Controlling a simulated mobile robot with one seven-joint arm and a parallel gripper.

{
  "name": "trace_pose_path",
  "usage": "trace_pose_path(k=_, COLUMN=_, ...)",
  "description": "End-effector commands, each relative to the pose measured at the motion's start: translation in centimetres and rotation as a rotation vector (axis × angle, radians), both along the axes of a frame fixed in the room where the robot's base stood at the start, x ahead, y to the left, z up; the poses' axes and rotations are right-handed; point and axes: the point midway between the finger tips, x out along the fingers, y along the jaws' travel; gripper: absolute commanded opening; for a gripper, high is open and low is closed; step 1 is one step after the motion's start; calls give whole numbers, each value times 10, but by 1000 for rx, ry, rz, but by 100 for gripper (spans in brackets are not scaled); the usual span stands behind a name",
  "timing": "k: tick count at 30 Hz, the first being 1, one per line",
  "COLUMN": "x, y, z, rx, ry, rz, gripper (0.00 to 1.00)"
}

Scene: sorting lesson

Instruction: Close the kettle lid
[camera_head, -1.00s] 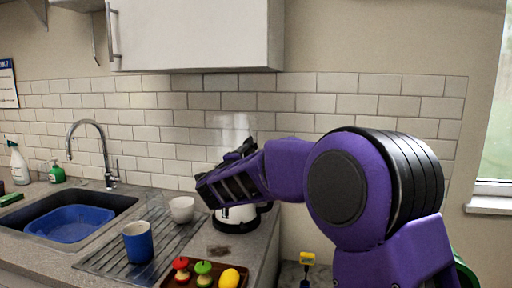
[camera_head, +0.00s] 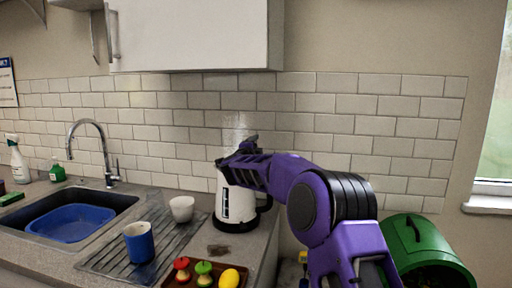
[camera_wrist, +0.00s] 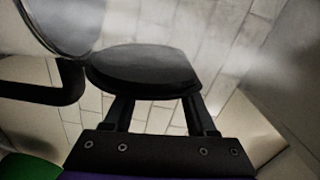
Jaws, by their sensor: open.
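The white kettle (camera_head: 236,205) stands upright on the counter, right of the draining board. In the wrist view, its rim (camera_wrist: 62,22) and dark handle (camera_wrist: 55,92) are at the left. The dark round lid (camera_wrist: 145,68) is swung up from the rim, so the kettle is open. My gripper (camera_head: 228,160) is at the kettle's top and hides part of it in the head view. In the wrist view, its two fingers (camera_wrist: 158,108) are spread apart and reach up to the lid's near edge. The lid covers their tips, so I cannot tell whether they touch.
A white bowl (camera_head: 182,208) and blue mug (camera_head: 139,242) stand on the draining board (camera_head: 165,246). A tray with toy fruit (camera_head: 204,268) lies in front. The sink (camera_head: 116,206) is left, a green bin (camera_head: 428,246) right. Pale steam hangs above the kettle.

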Motion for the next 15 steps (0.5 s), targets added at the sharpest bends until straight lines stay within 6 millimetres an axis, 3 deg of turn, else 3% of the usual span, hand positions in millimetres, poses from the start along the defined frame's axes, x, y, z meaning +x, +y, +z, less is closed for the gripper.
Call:
trace_pose_path(k=5, x=0, y=0, z=0, rx=0, ry=0, rz=0, gripper=57)
trace_pose_path(k=12, x=0, y=0, z=0, rx=0, ry=0, rz=0, gripper=14)
trace_pose_path(k=15, x=0, y=0, z=0, rx=0, ry=0, rz=0, gripper=0)
